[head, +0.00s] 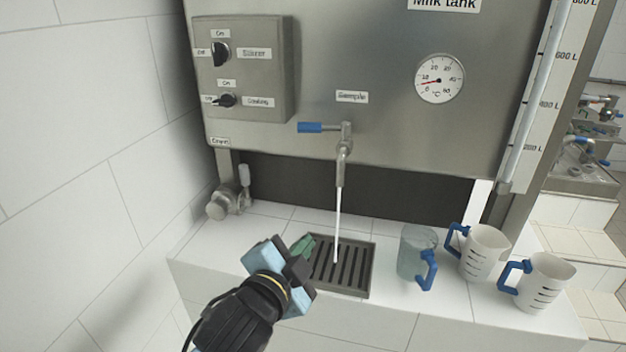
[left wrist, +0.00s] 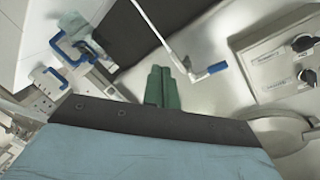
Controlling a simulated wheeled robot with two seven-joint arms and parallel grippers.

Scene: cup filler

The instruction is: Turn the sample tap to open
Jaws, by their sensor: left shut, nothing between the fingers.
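The sample tap (head: 343,150) sticks out of the tank front below the "Sample" label. Its blue lever handle (head: 310,127) points left, and a thin white stream (head: 337,225) runs from the spout down to the drain grate. In the left wrist view the blue handle (left wrist: 217,68) shows right of the green fingertips. My left gripper (head: 303,246) is shut and empty, low and left of the stream, above the left edge of the grate and apart from the handle. Its closed green fingers also show in the left wrist view (left wrist: 162,88). My right gripper is not in view.
A drain grate (head: 362,282) lies in the white tiled ledge. A clear jug (head: 412,255) and two white jugs (head: 484,252) (head: 541,281) with blue handles stand right of it. A switch box (head: 240,75) and a drain valve (head: 225,203) are at left. The ledge's left part is clear.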

